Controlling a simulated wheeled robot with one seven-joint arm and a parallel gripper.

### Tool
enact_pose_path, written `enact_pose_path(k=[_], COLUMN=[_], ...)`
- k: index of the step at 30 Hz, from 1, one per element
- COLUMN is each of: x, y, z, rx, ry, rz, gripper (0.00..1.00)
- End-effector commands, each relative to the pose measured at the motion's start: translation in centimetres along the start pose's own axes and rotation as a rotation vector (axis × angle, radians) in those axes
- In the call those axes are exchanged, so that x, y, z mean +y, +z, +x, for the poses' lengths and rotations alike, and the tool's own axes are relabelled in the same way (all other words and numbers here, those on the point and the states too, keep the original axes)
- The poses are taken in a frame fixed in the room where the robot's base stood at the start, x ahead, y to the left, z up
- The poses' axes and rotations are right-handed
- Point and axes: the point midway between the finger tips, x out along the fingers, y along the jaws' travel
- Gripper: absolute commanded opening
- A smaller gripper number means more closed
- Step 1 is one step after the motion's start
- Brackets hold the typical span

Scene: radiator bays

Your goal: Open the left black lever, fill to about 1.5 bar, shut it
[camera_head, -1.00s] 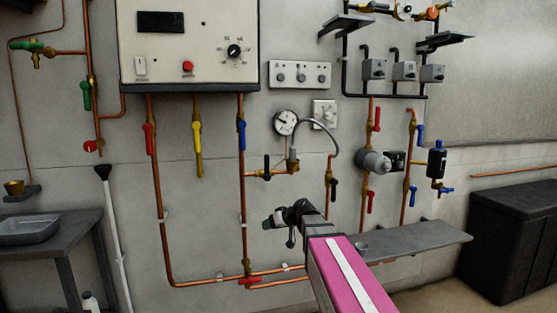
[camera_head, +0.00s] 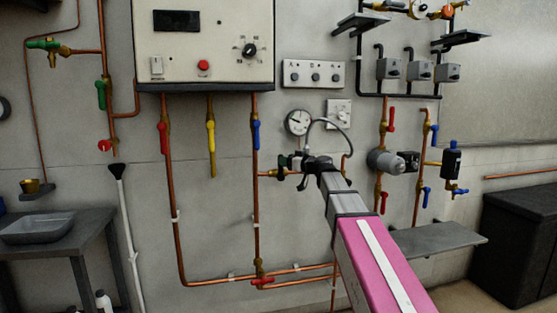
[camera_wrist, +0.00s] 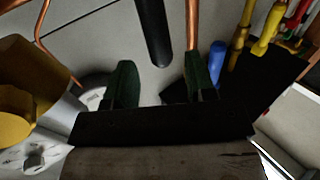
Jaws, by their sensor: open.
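The left black lever (camera_wrist: 153,32) shows in the wrist view, with its end between and just beyond my fingertips. My gripper (camera_wrist: 162,75) has its dark green fingers apart, and I see no contact with the lever. In the head view my gripper (camera_head: 289,164) is in front of the brass and copper branch below the gauge and largely hides the lever. The round white pressure gauge (camera_head: 298,122) is above my gripper; its needle is too small to read. A grey hose (camera_head: 325,121) arches right of it. The right black lever is hidden behind my arm.
A red lever (camera_head: 163,138), a yellow lever (camera_head: 211,140) and a blue lever (camera_head: 256,135) hang under the white boiler (camera_head: 205,45). A grey shelf (camera_head: 440,238) is right of my arm.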

Motion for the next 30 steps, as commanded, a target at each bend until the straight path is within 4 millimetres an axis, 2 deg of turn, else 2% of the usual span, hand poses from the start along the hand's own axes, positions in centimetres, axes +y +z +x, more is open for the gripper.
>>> enact_pose_path(k=[1, 3, 9, 15, 23, 27, 28, 30], x=[0.1, 0.2, 0.1, 0.0, 0.0, 0.0, 0.0, 0.0], y=[0.0, 0.0, 0.0, 0.1, 0.1, 0.1, 0.1, 0.1], z=[1.3, 2.4, 4.9, 5.7, 5.7, 5.7, 5.7, 5.7], rx=[0.0, 0.0, -0.001, -0.001, -0.001, -0.001, -0.001, -0.001], ry=[-0.002, -0.001, 0.0, 0.001, 0.001, 0.0, 0.0, 0.0], rz=[0.0, 0.001, 0.001, 0.001, 0.001, 0.001, 0.001, 0.001], gripper=[0.51, 0.51, 0.51, 0.51, 0.51, 0.05, 0.0, 0.0])
